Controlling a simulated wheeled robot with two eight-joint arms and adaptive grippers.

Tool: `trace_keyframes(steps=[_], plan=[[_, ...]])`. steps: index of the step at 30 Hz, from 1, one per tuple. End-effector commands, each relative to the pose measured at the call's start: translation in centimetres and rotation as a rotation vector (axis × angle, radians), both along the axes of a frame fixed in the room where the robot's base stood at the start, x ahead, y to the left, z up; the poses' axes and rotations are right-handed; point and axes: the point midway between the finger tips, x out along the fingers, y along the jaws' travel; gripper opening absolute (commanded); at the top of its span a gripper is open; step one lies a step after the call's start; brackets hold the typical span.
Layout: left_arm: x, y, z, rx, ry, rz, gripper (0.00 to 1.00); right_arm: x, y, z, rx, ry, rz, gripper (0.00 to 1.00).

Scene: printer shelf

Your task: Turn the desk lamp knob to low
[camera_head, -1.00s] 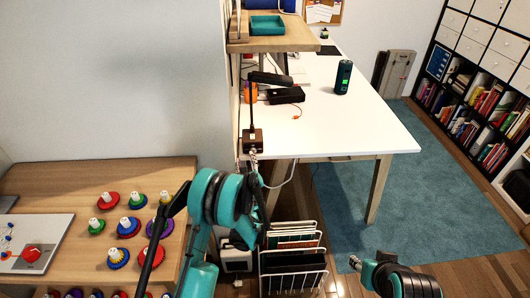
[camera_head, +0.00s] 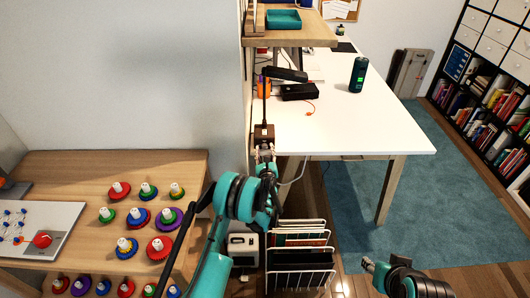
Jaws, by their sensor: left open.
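The desk lamp stands at the left edge of the white desk, with a dark square base (camera_head: 264,131), a thin upright stem and a black head (camera_head: 285,74). Its knob is too small to make out; it may be hidden by my gripper. My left gripper (camera_head: 264,154) is open, right at the near side of the lamp base. I cannot tell whether it touches the base. My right gripper (camera_head: 368,264) is low at the bottom right, away from the desk, and its jaws are unclear.
On the desk (camera_head: 370,125) are a black box (camera_head: 299,92) and a dark green can (camera_head: 358,74). A wooden shelf (camera_head: 300,31) overhangs the back. A wire rack (camera_head: 299,262) stands below. A wooden table (camera_head: 75,177) with several colored knobs is at left.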

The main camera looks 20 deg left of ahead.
Motion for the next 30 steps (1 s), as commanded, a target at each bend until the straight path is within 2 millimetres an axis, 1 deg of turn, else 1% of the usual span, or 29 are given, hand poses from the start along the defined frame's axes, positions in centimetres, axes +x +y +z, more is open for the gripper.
trace_keyframes(steps=[5,6,7,10,11,22,26,30], plan=[[0.02,0.01,0.05,0.0,0.0,0.0,0.42,0.02,0.0,0.05,0.0,0.0,0.0,0.4],[0.01,0.0,0.05,0.0,0.0,0.0,0.37,0.02,0.0,0.05,0.0,0.0,0.0,0.4],[0.01,0.0,0.05,-0.001,0.0,0.0,0.29,0.02,0.0,0.05,0.0,0.0,0.0,0.4],[0.01,0.0,0.05,-0.001,0.0,0.0,0.03,0.02,0.0,0.05,0.0,0.0,0.0,0.4],[0.01,0.0,0.05,-0.001,0.0,0.0,0.0,0.01,0.0,0.04,0.0,0.0,0.0,0.4],[0.01,0.0,0.06,-0.031,-0.009,0.0,0.0,0.01,0.0,0.04,0.0,0.0,0.0,0.4],[0.01,0.0,0.07,-0.086,-0.024,0.0,0.0,0.01,0.0,0.04,0.0,0.0,0.0,0.4],[0.01,0.0,0.08,-0.177,-0.05,0.0,0.0,0.01,0.0,0.04,0.0,0.0,0.0,0.4]])
